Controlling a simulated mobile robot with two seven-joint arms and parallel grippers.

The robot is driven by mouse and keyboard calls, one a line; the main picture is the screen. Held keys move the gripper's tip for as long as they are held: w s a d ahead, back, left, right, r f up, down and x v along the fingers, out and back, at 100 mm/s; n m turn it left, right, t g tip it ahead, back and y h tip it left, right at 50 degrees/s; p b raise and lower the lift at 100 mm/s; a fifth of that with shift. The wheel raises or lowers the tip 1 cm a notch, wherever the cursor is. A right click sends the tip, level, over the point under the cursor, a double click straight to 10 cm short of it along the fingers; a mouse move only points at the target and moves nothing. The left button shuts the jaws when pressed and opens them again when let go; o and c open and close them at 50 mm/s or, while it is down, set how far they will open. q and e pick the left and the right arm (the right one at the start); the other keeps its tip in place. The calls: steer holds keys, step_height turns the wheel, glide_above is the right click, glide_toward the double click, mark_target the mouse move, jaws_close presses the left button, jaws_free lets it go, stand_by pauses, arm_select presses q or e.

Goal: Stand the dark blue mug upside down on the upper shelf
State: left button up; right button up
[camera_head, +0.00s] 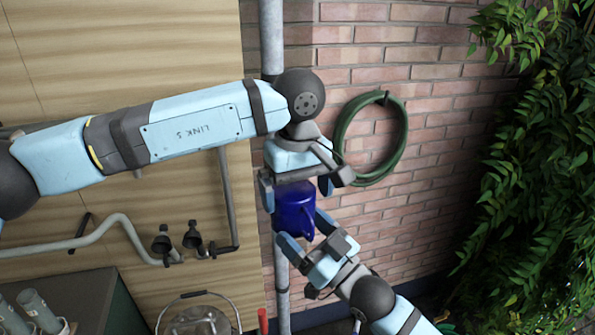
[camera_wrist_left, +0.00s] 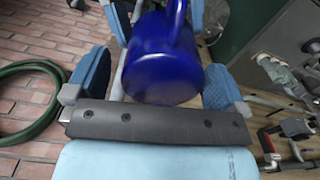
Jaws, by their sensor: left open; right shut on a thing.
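The dark blue mug (camera_head: 293,205) is held in the air between my two grippers; it also shows in the left wrist view (camera_wrist_left: 163,65). Its handle (camera_head: 309,226) points down and right in the head view. My right gripper (camera_head: 306,233) comes from below and is shut on the mug, at its handle side; the exact contact is partly hidden. My left gripper (camera_head: 298,188) is above, open, with one finger on either side of the mug. In the left wrist view gaps show between these fingers (camera_wrist_left: 155,85) and the mug. The upper shelf is not clearly in view.
A green hose (camera_head: 347,140) hangs on the brick wall, and leafy plants (camera_head: 530,170) fill the right. A vertical pipe (camera_head: 272,40) runs behind the grippers. At the lower left are a dark cabinet (camera_head: 80,295), wall taps (camera_head: 192,236) and a wire-handled container (camera_head: 200,320).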

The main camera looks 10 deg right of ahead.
arm_select(q)
steer(key=shift+f, duration=0.2)
steer(key=c, duration=0.8)
steer(key=shift+o, duration=0.2)
arm_select(e)
steer(key=o, duration=0.9)
